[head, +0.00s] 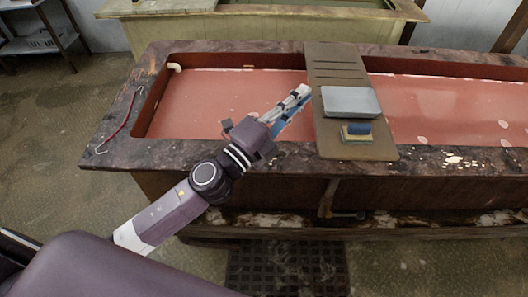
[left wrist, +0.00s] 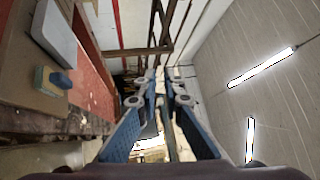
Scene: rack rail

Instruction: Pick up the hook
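The hook (head: 119,123) is a thin red rod with a pale bent end. It lies on the left rim of the trough, near the left corner in the head view, and I do not see it in the left wrist view. My left gripper (head: 300,92) reaches over the trough, well to the right of the hook and beside the board. In the left wrist view its two blue fingers (left wrist: 161,76) lean toward each other with a narrow gap between the tips. I see nothing held. My right gripper is not in view.
The trough (head: 220,159) has a dark, worn rim and a reddish inside. A brown board (head: 335,60) lies across it, bearing a grey slab (head: 350,101) and a blue-and-yellow block (head: 357,132). Another trough (head: 170,8) stands behind. The left rim is clear around the hook.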

